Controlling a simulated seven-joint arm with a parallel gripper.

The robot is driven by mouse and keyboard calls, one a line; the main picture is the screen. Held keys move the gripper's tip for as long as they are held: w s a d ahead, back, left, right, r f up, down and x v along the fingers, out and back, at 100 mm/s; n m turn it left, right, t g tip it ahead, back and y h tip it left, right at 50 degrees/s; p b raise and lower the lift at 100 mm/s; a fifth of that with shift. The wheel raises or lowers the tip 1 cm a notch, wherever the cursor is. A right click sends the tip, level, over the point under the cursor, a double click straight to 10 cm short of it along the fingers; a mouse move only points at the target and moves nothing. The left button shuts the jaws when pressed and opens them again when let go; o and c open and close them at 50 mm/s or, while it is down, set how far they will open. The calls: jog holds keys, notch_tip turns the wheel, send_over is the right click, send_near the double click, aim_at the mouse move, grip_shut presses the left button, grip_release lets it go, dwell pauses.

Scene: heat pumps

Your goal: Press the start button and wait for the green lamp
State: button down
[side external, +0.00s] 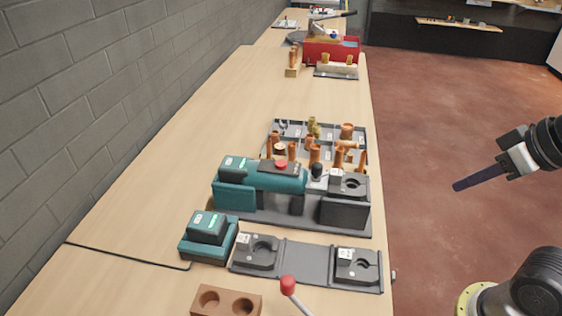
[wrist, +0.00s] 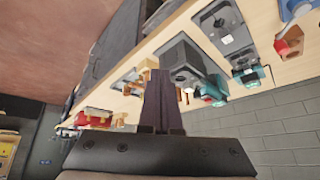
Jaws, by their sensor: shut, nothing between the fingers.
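A teal and dark grey machine (side external: 260,180) stands on a grey base on the bench, with a round red button (side external: 281,164) on top. A small green patch (side external: 233,162) shows on its left block. I cannot tell if this is a lamp or a label. A teal charger (side external: 207,238) with a similar green patch sits in front of it. My gripper (side external: 456,187) is shut and empty, out over the floor to the right of the bench and apart from everything. In the wrist view its fingers (wrist: 158,75) are together, and the teal machine (wrist: 213,90) is beyond them.
A tray of copper fittings (side external: 345,130) is behind the machine. A grey plate with two holders (side external: 305,262), a brown block (side external: 226,301) and a red-knobbed lever (side external: 288,285) are in front. A red toolbox (side external: 330,52) stands far back. A grey wall borders the left.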

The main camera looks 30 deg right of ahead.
jog(key=w+a+r+m+t+y, duration=0.1)
jog(key=w+a+r+m+t, duration=0.15)
jog(key=w+r, duration=0.45)
jog(key=w+a+r+m+t+y, duration=0.1)
jog(key=w+a+r+m, duration=0.2)
jog(key=w, duration=0.9)
jog(key=n+g+y, duration=0.1)
jog(key=n, duration=0.1)
send_over(285, 169)
notch_tip(285, 169, down, 6)
jog(key=r, duration=0.1)
jog(key=shift+f, duration=0.25)
jog(key=shift+f, duration=4.4)
jog(key=shift+f, duration=0.15)
jog(key=shift+f, duration=0.3)
